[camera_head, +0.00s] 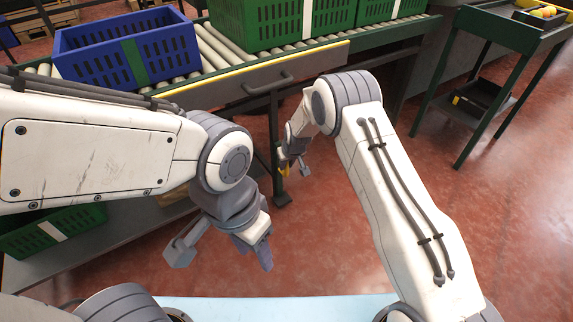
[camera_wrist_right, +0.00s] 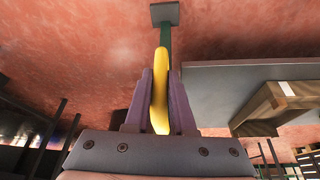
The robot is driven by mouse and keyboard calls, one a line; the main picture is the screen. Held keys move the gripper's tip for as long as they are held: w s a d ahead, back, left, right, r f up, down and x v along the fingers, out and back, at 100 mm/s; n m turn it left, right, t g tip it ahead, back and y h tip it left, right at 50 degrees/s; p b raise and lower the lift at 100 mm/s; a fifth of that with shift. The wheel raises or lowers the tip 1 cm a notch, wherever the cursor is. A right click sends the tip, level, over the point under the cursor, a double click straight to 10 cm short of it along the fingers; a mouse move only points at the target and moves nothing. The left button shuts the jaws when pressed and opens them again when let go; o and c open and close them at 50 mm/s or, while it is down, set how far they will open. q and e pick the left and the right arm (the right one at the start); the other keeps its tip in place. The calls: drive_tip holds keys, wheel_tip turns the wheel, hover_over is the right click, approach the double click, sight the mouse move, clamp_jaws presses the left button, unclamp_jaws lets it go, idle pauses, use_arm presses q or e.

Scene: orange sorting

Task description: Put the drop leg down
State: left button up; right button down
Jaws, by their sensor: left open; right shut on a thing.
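The drop leg (camera_head: 274,130) is a dark green post that hangs below the conveyor's front side, with a foot plate (camera_head: 281,201) at its lower end. In the right wrist view the leg (camera_wrist_right: 165,42) runs away to its grey foot plate (camera_wrist_right: 164,14) against the red floor. My right gripper (camera_head: 296,168) is shut on a yellow handle (camera_wrist_right: 161,90) on the leg, which stands between the two fingers. I cannot tell whether the foot touches the floor. My left gripper (camera_head: 219,255) is open and empty, left of the leg and nearer to me.
The roller conveyor (camera_head: 330,52) carries a blue crate (camera_head: 75,62) and green crates (camera_head: 262,20). A lower shelf (camera_head: 110,236) with a green crate (camera_head: 52,230) is at the left. A dark cart (camera_head: 500,32) stands at the right. The red floor between is clear.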

sight(287, 172)
wheel_tip(287, 172, down, 5)
drive_tip(key=shift+f+b, duration=0.2)
drive_tip(key=shift+b, duration=0.5)
drive_tip(key=c, duration=0.8)
unclamp_jaws()
drive_tip(key=shift+o, duration=0.2)
drive_tip(key=shift+r, duration=0.15)
drive_tip(key=p+v, duration=0.4)
drive_tip(key=v, duration=0.6)
drive_tip(key=shift+p, duration=0.4)
drive_tip(key=shift+r, duration=0.2)
